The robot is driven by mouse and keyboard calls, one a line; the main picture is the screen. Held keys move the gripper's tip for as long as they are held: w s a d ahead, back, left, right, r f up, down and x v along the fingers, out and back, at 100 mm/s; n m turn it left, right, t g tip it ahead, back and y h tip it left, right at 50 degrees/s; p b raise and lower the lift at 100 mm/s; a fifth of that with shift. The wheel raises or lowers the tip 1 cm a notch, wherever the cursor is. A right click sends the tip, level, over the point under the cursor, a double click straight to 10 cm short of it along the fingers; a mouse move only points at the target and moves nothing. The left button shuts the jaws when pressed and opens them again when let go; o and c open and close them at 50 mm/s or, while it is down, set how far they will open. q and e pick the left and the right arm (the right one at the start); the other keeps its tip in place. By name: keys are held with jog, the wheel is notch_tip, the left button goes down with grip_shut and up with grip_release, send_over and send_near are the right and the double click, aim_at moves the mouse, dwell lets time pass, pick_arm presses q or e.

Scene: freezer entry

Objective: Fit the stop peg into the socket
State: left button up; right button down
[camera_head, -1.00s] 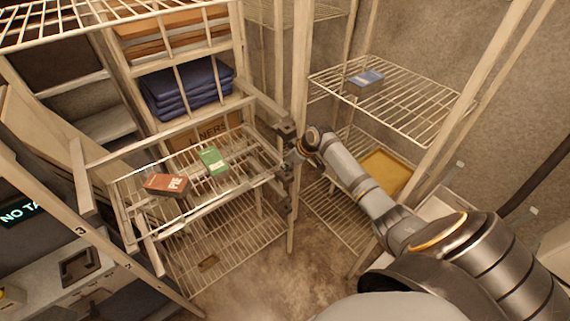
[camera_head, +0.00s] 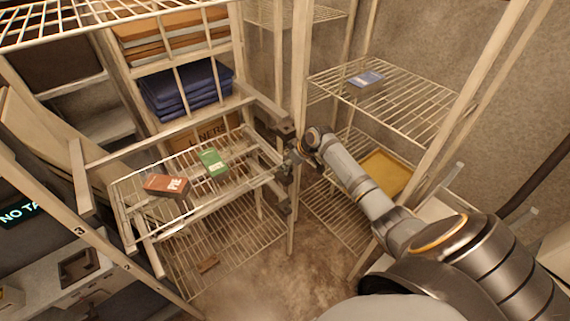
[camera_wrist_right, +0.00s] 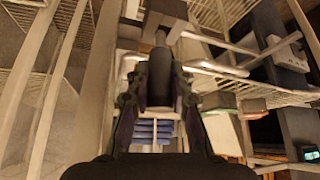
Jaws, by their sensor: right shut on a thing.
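My right gripper (camera_head: 294,157) is at the inner end of the wire shelf frame, beside the upright post; its fingers are small and partly hidden in the head view. In the right wrist view the right gripper (camera_wrist_right: 160,92) is shut on the stop peg (camera_wrist_right: 160,72), a thick dark cylinder with a thinner tip pointing away from the hand. The tip lies close to a dark block (camera_wrist_right: 166,12) at the top, probably the socket; I cannot tell whether it is inside. In the head view dark brackets (camera_head: 285,128) sit at the frame's end. My left gripper is not in view.
A red-brown box (camera_head: 166,186) and a green box (camera_head: 212,162) lie on the wire shelf (camera_head: 195,205). Folded blue cloths (camera_head: 187,90) are stacked behind. Posts (camera_head: 300,75) and the right rack (camera_head: 400,105) stand close around the gripper. The floor in front is clear.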

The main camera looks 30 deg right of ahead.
aim_at(288, 169)
jog(key=shift+w+d+r, duration=0.1)
jog(key=shift+d+r, duration=0.05)
jog(key=shift+r, duration=0.1)
jog(key=shift+s+f, duration=0.4)
jog(key=shift+s, duration=0.05)
jog(key=shift+s+a+f+b, duration=0.15)
jog(key=shift+s+f+b, duration=0.15)
jog(key=shift+f, duration=0.15)
jog(key=shift+s+a+f+b, duration=0.1)
jog(key=shift+s+f+b, duration=0.05)
jog(key=shift+f+b, duration=0.2)
jog(key=shift+w+f, duration=0.25)
jog(key=shift+f, duration=0.15)
jog(key=shift+w+f, duration=0.25)
jog(key=shift+w, duration=0.05)
jog(key=shift+s+d+r, duration=0.1)
jog(key=shift+r, duration=0.15)
